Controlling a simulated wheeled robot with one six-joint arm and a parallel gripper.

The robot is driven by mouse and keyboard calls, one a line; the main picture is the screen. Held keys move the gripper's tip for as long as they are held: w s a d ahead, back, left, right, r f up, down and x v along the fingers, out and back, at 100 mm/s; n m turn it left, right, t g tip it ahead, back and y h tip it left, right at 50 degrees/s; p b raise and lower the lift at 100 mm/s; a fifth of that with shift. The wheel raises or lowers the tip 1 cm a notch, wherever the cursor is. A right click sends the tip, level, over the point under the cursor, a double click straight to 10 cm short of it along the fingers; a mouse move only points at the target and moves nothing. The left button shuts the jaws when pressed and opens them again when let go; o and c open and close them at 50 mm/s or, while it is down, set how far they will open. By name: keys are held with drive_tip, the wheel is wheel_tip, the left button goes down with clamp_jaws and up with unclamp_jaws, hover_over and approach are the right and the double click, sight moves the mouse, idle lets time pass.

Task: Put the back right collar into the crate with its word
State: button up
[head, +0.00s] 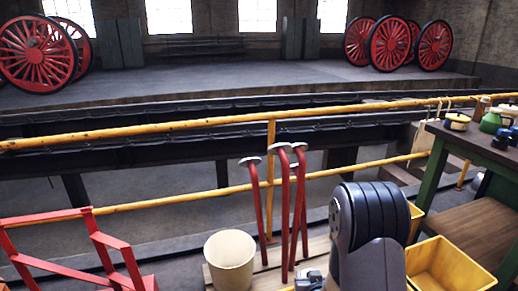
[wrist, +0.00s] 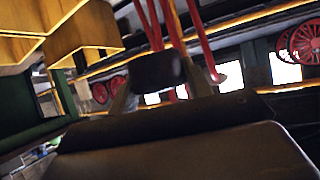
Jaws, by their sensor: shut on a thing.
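In the wrist view my gripper (wrist: 160,88) is shut on a dark, rounded piece, the collar (wrist: 158,70), held between the two fingertips. Its far side and any marking are hidden. In the head view my arm's dark links stand at the lower right, and the held collar cannot be made out. A yellow crate (head: 452,264) sits at the lower right, right of my arm. Another yellow crate (head: 415,222) is partly hidden behind my arm. Yellow crate surfaces also show at the upper left of the wrist view (wrist: 85,32). No word is readable on them.
A green-legged workbench (head: 471,146) at right bears a yellow-and-dark pot (head: 457,122), a green can (head: 491,121) and dark-blue items (head: 503,138). A cream bin (head: 230,262) and red long-handled tools (head: 285,200) stand left of my arm. A yellow railing (head: 200,127) crosses behind.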

drive_tip(key=s+r+p, duration=0.3)
drive_tip(key=r+p, duration=0.4)
drive_tip(key=s+r+p, duration=0.3)
drive_tip(key=r+p, duration=0.4)
drive_tip(key=p, duration=0.1)
drive_tip(key=shift+s+r, duration=0.15)
drive_tip(key=shift+s, duration=0.2)
drive_tip(key=shift+a, duration=0.1)
